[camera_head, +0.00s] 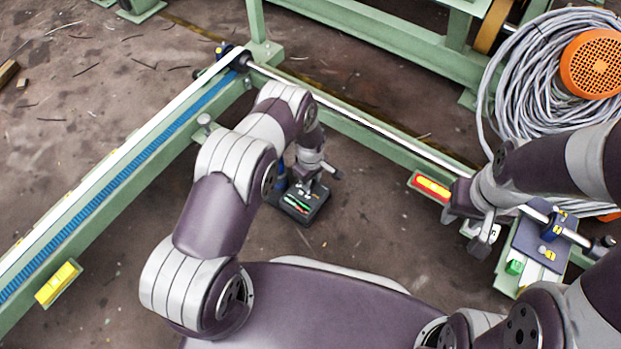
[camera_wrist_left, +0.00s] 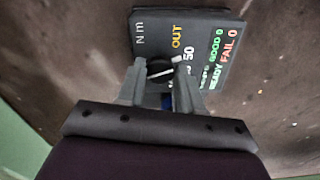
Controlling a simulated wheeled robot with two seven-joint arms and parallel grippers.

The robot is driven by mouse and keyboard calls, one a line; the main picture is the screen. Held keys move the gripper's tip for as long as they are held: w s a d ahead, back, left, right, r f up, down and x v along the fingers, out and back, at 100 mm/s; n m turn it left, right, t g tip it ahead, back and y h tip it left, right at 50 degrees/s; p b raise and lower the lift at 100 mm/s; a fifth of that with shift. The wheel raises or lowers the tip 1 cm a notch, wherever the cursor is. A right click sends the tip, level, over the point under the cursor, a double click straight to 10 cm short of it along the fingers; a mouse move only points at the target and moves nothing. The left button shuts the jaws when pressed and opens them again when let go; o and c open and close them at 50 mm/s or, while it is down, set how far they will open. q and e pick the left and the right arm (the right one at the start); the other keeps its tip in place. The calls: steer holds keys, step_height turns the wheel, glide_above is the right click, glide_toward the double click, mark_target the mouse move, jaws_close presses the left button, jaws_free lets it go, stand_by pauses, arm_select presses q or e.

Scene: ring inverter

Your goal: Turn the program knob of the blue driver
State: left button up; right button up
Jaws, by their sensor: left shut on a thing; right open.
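A dark control box (camera_head: 302,208) sits below my left gripper (camera_head: 312,180) in the head view, with a blue part (camera_head: 281,179) standing at its left. In the left wrist view the box's dark face (camera_wrist_left: 205,20) shows "N m", "OUT", "50", "GOOD 0" and "FAIL 0". A round black knob (camera_wrist_left: 157,71) with a white pointer line is on this face. The pointer points to the right, close to the "50". My left gripper (camera_wrist_left: 160,80) is shut on the knob, one finger on each side. My right gripper (camera_head: 481,238) is open, off at the right.
A green frame with a steel bar (camera_head: 355,118) runs behind the box. A blue-toothed rail (camera_head: 120,170) runs along the left. A blue block (camera_head: 545,238) on a bar is beside my right gripper. A red-yellow light (camera_head: 432,187) and coiled cable (camera_head: 525,100) lie at the right.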

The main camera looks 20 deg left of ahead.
mark_target(311, 183)
stand_by(0.4)
arm_select(q)
steer(key=o, duration=1)
steer(key=shift+o, duration=0.2)
step_height(311, 183, up, 13)
steer(key=p, duration=0.7)
steer(key=shift+f, duration=0.15)
